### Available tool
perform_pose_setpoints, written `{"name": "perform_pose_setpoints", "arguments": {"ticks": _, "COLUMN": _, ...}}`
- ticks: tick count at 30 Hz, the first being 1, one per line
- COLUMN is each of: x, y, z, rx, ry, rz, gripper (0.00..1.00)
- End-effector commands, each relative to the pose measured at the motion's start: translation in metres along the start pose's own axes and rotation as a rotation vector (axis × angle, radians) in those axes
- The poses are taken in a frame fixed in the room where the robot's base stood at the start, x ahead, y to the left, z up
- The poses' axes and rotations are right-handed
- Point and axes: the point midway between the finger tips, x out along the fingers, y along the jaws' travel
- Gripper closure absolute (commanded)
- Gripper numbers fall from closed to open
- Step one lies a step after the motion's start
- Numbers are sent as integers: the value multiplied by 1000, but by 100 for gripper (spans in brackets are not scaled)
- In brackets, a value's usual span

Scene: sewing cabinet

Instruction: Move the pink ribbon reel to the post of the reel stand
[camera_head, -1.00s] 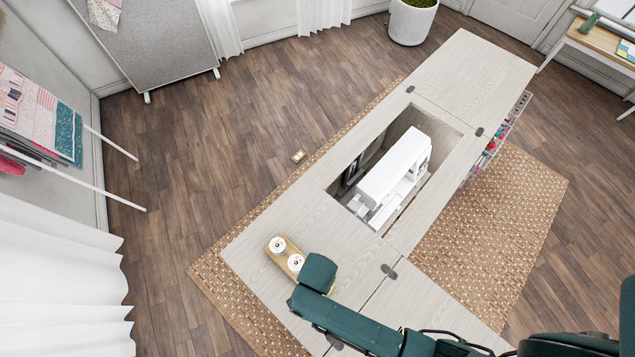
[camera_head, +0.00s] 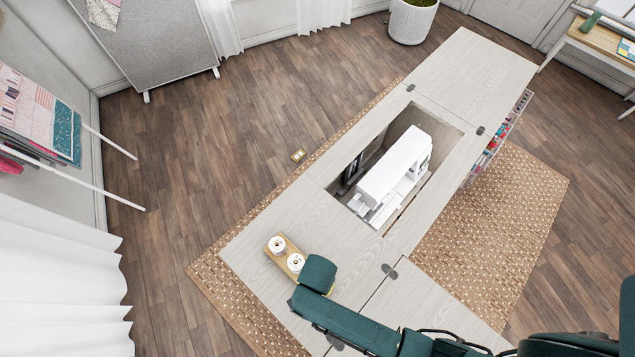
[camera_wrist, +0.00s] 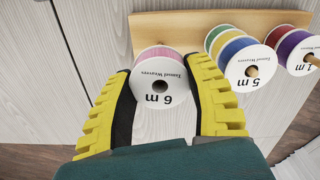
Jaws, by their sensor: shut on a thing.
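The pink ribbon reel (camera_wrist: 157,66), with a white face marked "6 m", sits between the two yellow fingers of my gripper (camera_wrist: 160,70) in the wrist view. My gripper is shut on it. The reel is in front of the left part of the wooden reel stand (camera_wrist: 185,25). The reel's centre hole looks dark and shows no post tip. Any post behind it is hidden, and I cannot tell whether reel and stand touch. In the head view the stand (camera_head: 273,255) is on the cabinet top, its near end and the pink reel hidden by my arm.
In the wrist view a stacked multicoloured reel marked "5 m" (camera_wrist: 240,71) and a red and purple pair (camera_wrist: 300,55) sit on posts to the right. The cabinet top (camera_head: 330,235) is clear around the stand. A white sewing machine (camera_head: 393,172) stands in the cabinet opening.

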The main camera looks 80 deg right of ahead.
Motion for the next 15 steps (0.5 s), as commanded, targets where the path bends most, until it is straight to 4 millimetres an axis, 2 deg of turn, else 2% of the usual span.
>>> {"name": "perform_pose_setpoints", "arguments": {"ticks": 13, "x": 6, "y": 0, "z": 0, "rx": 0, "ry": 0, "rz": -1, "gripper": 74}}
{"name": "perform_pose_setpoints", "arguments": {"ticks": 14, "x": 6, "y": 0, "z": 0, "rx": 0, "ry": 0, "rz": -1, "gripper": 43}}
{"name": "perform_pose_setpoints", "arguments": {"ticks": 15, "x": 6, "y": 0, "z": 0, "rx": 0, "ry": 0, "rz": -1, "gripper": 35}}
